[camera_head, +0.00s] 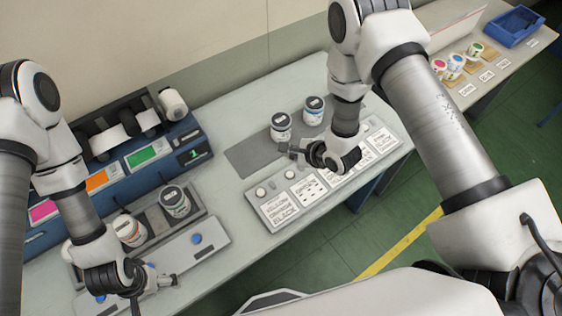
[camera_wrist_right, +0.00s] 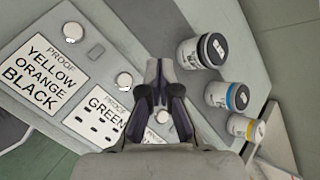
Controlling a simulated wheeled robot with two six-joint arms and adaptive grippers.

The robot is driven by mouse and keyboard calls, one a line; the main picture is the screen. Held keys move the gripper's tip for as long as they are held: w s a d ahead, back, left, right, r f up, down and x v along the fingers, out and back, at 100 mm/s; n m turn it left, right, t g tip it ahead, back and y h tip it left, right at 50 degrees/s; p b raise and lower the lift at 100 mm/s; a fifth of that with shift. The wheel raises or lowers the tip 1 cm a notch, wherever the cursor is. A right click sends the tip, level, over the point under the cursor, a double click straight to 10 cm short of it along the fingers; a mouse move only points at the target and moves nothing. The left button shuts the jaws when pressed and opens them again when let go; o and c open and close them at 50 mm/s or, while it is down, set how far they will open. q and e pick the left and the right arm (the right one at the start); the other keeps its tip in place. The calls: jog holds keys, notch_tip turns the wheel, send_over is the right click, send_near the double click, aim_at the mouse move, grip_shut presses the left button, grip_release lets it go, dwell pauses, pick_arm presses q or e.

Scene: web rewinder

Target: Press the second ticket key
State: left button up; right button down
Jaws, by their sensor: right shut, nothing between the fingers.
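A grey panel (camera_head: 258,204) on the table carries a row of proof tickets with round silver keys. The ticket reading YELLOW ORANGE BLACK (camera_wrist_right: 42,78) has the first key (camera_wrist_right: 73,32). The GREEN ticket (camera_wrist_right: 98,114) has the second key (camera_wrist_right: 124,81); both keys also show in the head view. A third key (camera_wrist_right: 163,116) shows between the finger links. My right gripper (camera_wrist_right: 158,64) is shut and empty, its tips above the panel's back edge, to the right of the second key. My left gripper (camera_head: 168,281) hangs over the left-hand tray; its finger gap is unclear.
A blue machine (camera_head: 185,140) with coloured screens is at left. Two jars stand in a grey tray (camera_head: 205,222). A blue bin (camera_head: 514,26) is far right.

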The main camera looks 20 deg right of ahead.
aim_at(291, 175)
pick_arm(q)
jog(key=f+b, duration=0.6)
jog(key=shift+s+d+f, duration=0.1)
jog(key=shift+s+d, duration=0.1)
jog(key=shift+s, duration=0.15)
pick_arm(e)
jog(key=f, duration=0.7)
jog(key=shift+s+d+f, duration=0.3)
jog(key=shift+s+f, duration=0.05)
jog(key=shift+f, duration=0.05)
pick_arm(q)
jog(key=shift+w+f+b, duration=0.1)
jog(key=shift+f+b, duration=0.2)
jog(key=shift+b, duration=0.2)
pick_arm(e)
jog(key=shift+w+f, duration=0.1)
jog(key=shift+f, duration=0.4)
jog(key=shift+r, duration=0.1)
pick_arm(q)
jog(key=shift+r, duration=0.1)
jog(key=shift+f, duration=0.3)
pick_arm(e)
jog(key=shift+f, duration=0.45)
